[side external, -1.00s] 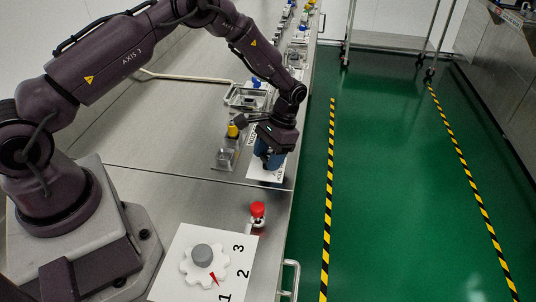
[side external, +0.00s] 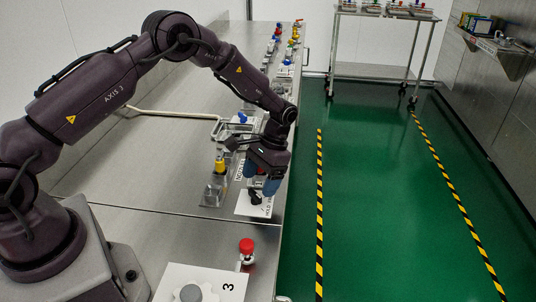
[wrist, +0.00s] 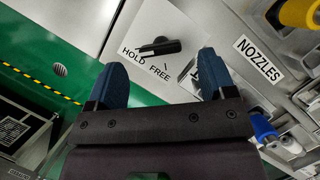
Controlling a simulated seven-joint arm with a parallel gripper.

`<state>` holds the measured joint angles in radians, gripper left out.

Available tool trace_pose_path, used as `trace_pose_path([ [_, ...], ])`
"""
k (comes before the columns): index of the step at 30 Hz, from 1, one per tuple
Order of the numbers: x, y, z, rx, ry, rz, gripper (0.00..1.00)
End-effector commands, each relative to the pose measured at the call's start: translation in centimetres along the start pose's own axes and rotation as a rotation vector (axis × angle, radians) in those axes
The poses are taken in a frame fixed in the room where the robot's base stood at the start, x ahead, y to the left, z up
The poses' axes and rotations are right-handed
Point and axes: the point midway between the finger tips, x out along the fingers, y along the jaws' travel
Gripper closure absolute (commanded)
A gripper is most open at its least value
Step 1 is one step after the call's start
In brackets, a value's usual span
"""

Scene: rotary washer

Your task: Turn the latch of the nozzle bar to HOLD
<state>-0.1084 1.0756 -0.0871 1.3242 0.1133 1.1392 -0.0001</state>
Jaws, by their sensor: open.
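The latch is a small black knob with a bar-shaped handle (wrist: 160,46) on a white plate (wrist: 200,25) marked HOLD and FREE. In the wrist view its bar lies nearly level across the picture, above both words. Which word it points to I cannot tell. In the side view the latch (side external: 255,198) shows as a dark shape on the plate, just below my gripper (side external: 261,180). My gripper (wrist: 161,62) is open, its two blue fingers wide apart and empty. The latch lies ahead of the gap between the fingertips, apparently untouched.
A NOZZLES label (wrist: 259,60) and a yellow-topped fitting (side external: 219,165) sit beside the plate. A blue-handled valve (wrist: 263,128) is near the right finger. A red button (side external: 247,246) stands nearer the side camera. The bench edge and green floor are on the right.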

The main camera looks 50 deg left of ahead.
Motion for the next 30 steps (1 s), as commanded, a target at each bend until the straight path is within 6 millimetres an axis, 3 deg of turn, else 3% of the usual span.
trace_pose_path([
  [6,-5.1,0.0,-0.1,0.0,0.005,0.0,0.23],
  [13,-8.6,0.0,-0.1,0.0,0.002,0.0,0.23],
  [19,-9.6,0.0,0.0,0.001,0.0,0.0,0.23],
  [30,-9.0,0.1,-0.3,-0.001,0.019,0.003,0.23],
])
